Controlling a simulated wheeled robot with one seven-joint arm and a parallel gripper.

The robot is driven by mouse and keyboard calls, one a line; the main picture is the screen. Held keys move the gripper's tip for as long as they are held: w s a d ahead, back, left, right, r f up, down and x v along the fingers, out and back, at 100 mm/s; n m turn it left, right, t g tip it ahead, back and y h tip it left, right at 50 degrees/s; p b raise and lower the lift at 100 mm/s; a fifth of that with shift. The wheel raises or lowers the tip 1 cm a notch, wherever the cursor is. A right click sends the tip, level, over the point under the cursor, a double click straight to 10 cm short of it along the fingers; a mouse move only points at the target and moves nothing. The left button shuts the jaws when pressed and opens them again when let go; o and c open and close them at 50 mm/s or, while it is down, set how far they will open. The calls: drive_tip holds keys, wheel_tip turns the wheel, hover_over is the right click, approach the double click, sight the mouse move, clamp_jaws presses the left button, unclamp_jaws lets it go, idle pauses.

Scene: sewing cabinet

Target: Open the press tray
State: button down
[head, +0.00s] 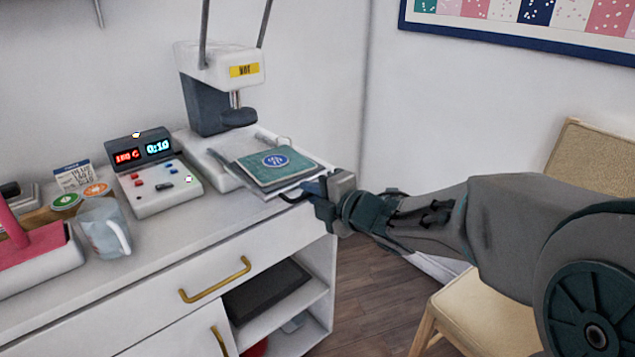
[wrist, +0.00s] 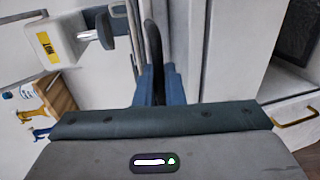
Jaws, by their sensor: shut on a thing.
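The press tray (head: 257,187) is a thin grey plate that sits forward of the heat press's (head: 225,65) round head. A green cloth (head: 268,165) with a blue round emblem lies on it. Thin rails show between the tray and the white press base. My gripper (head: 308,193) reaches in from the right at the tray's front right edge and is shut on its dark handle. The wrist view shows this dark handle (wrist: 153,45) upright between my blue fingers (wrist: 155,86). The fingertips are small and partly hidden in the head view.
A control box (head: 160,188) with a lit display stands left of the press, with a glass mug (head: 101,228) beside it. A drawer with a brass handle (head: 216,281) is below the counter. A chair (head: 470,318) stands at the right under my arm.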

drive_tip(key=c, duration=1.6)
unclamp_jaws()
drive_tip(key=shift+c, duration=0.2)
drive_tip(key=shift+d, duration=0.1)
drive_tip(key=p+v, duration=0.2)
drive_tip(key=v, duration=1.1)
drive_tip(key=shift+s+d+p, duration=0.25)
drive_tip(key=shift+p, duration=0.15)
drive_tip(key=shift+r, duration=0.15)
